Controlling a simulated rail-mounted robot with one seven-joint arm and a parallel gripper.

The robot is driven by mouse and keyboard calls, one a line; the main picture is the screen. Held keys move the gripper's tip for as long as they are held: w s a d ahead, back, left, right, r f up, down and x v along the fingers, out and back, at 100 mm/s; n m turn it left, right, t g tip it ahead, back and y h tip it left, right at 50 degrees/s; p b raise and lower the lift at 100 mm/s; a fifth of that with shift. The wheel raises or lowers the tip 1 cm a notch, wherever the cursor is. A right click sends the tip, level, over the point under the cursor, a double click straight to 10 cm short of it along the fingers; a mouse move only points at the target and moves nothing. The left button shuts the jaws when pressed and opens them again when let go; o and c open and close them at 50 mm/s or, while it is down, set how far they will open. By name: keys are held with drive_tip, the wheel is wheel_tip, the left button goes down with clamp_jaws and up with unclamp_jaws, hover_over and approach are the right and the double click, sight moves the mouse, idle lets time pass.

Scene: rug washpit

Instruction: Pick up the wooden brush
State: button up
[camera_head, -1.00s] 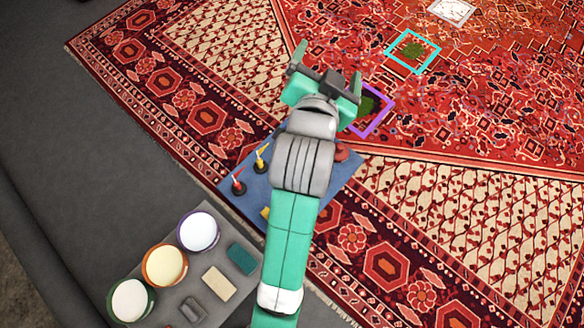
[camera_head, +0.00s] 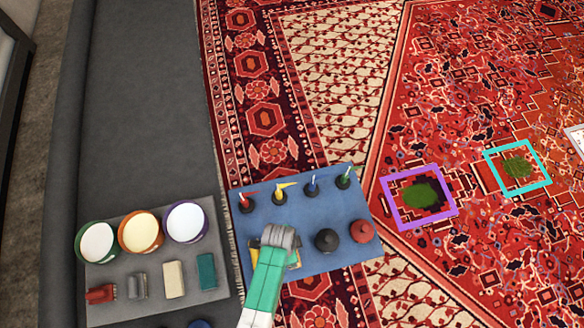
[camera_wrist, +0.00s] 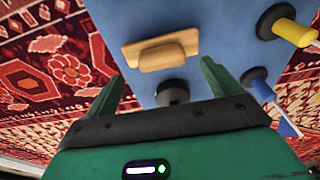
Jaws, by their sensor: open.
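A tan, wood-coloured piece with a raised grip, apparently the wooden brush (camera_wrist: 160,50), lies on the blue board (camera_wrist: 225,25) in the wrist view. No bristles show. My gripper (camera_wrist: 162,72) is open and empty, its green fingers pointing towards the board, with the brush beyond the fingertips and not touched. In the head view my wrist (camera_head: 278,237) covers most of a yellowish piece (camera_head: 292,262) at the near left part of the blue board (camera_head: 310,205). The fingertips are hidden there.
A black round-topped item (camera_head: 327,240) and a red one (camera_head: 361,231) stand right of my wrist. A grey tray (camera_head: 120,307) with three tubs and several blocks lies left. Purple (camera_head: 390,207) and cyan (camera_head: 500,176) frames mark green stains.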

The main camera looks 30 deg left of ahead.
drive_tip(key=f+b, duration=0.2)
drive_tip(key=f, duration=0.1)
drive_tip(key=f+b, duration=0.2)
drive_tip(key=shift+w+d+f, duration=0.1)
drive_tip(key=shift+w+d, duration=0.05)
drive_tip(key=shift+w, duration=0.1)
drive_tip(key=c, duration=1.1)
wheel_tip(320, 180, up, 10)
drive_tip(key=p, duration=0.6)
drive_tip(key=shift+r, duration=0.2)
drive_tip(key=shift+c, duration=0.2)
